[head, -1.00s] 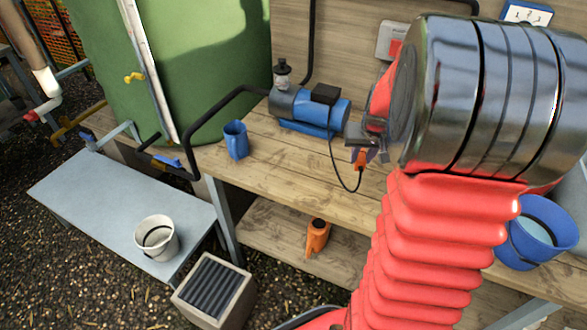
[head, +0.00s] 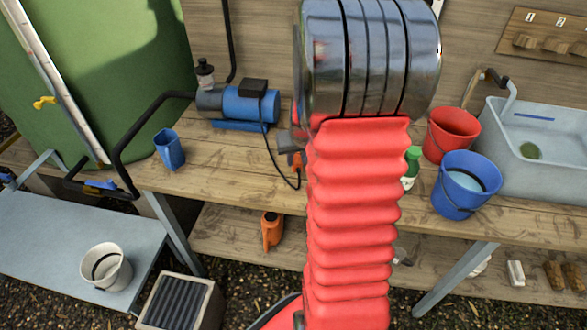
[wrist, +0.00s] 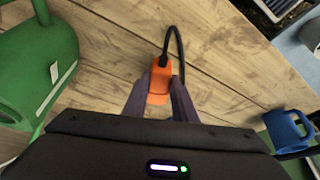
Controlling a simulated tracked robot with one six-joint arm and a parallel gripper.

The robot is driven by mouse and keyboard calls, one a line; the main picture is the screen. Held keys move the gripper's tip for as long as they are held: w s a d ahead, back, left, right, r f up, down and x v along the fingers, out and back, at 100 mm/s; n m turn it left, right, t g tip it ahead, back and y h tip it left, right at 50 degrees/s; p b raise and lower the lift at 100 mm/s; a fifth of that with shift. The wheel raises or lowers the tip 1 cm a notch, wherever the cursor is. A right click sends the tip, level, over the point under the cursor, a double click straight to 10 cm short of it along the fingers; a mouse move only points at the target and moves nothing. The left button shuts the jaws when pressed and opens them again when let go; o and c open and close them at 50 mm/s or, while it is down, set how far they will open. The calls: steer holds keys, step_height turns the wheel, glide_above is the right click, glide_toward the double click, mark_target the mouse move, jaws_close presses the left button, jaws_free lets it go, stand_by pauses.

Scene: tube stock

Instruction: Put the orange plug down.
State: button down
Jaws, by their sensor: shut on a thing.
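The orange plug (head: 297,159) is over the wooden bench top, just left of my red arm in the head view. A black cable runs from it to the blue pump (head: 245,104). In the wrist view the plug (wrist: 159,80) sits between the two fingers of my gripper (wrist: 160,88), which is shut on it. The cable leaves the plug's far end and bends to the right. Bare planks lie beneath; I cannot tell whether the plug touches them. My arm hides part of the bench in the head view.
A blue jug (head: 169,149) stands left on the bench. To the right are a red bucket (head: 453,134), a blue bucket (head: 466,185) and a grey sink (head: 520,135). A green can-like object (wrist: 35,75) is left in the wrist view. Bench planks before the pump are clear.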

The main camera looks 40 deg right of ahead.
steer(key=shift+f, duration=1.8)
steer(key=c, duration=1.5)
jaws_free()
steer(key=shift+f, duration=0.1)
steer(key=shift+o, duration=0.2)
steer(key=v, duration=1.2)
steer(key=shift+w, duration=0.1)
